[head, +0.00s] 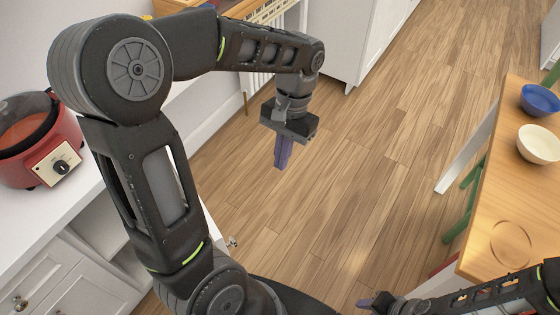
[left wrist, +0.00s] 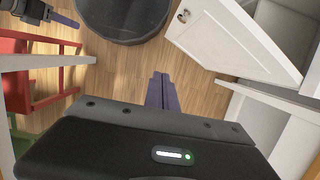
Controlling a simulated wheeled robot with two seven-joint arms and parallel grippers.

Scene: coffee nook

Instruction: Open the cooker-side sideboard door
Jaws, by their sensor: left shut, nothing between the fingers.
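The sideboard (head: 60,225) is white and stands at the left in the head view. A red cooker (head: 40,145) sits on its top. In the left wrist view one white sideboard door (left wrist: 232,42) with a round knob (left wrist: 182,16) stands swung open, and the compartment (left wrist: 272,35) shows behind it. In the head view the knob (head: 232,242) shows beside my arm, which hides most of the door. My left gripper (head: 282,158) is shut and empty over the floor, apart from the door. My right gripper (head: 372,301) is low at the right; its jaw opening is unclear.
A wooden table (head: 500,220) with a blue bowl (head: 540,100) and a cream bowl (head: 538,144) stands at the right. A red chair (left wrist: 40,85) shows in the left wrist view. A white cabinet (head: 350,35) stands at the back. The wooden floor between is clear.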

